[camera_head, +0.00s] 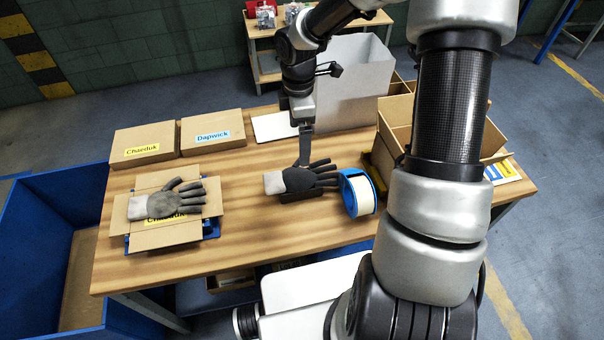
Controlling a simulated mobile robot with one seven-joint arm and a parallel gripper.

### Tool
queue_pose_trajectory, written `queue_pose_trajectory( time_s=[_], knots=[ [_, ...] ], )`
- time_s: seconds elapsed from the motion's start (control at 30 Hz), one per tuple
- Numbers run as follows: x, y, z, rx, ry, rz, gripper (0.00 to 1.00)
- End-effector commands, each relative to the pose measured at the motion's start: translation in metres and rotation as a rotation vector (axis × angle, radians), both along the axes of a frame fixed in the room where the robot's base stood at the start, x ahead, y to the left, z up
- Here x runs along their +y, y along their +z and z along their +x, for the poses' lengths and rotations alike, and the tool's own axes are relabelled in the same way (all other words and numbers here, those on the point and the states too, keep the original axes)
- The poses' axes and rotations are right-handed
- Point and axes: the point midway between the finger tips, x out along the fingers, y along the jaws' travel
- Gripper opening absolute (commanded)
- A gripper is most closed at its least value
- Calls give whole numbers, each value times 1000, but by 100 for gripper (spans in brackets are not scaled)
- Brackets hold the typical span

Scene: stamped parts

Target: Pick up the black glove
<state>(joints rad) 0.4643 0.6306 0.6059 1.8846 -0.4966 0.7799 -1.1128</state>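The black glove (299,181) with a pale grey cuff lies on the wooden table, right of the table's middle, its fingers pointing right. A dark flat shape shows under it. My gripper (305,160) points down from above, its tip at the glove's far edge. I cannot tell whether it touches the glove, or whether its fingers are apart, as they show edge-on. A second, grey glove (177,200) lies on an open-flapped cardboard box (167,237) at the left.
A blue-and-white tape roll (358,193) stands just right of the black glove. Closed boxes labelled Chaeduk (146,142) and Dapwick (212,131) stand at the back left. An open cardboard box (396,133) is at the right, a grey bin (352,80) behind. Table between the gloves is clear.

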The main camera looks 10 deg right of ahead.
Motion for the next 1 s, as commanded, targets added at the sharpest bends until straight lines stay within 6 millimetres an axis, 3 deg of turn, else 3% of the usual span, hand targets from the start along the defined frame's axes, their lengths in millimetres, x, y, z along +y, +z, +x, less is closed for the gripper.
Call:
queue_pose_trajectory(
  time_s=[0.03, 0.3, 0.63, 0.83, 1.0],
  knots=[
    [1, -14, -1, 5, 2, 1, 98],
    [1, -70, -2, 5, -1, 0, 98],
    [1, -97, -2, 2, -1, -1, 98],
    [1, -128, -4, 3, -2, -1, 98],
    [1, -141, -3, 2, -2, -1, 98]
  ],
)
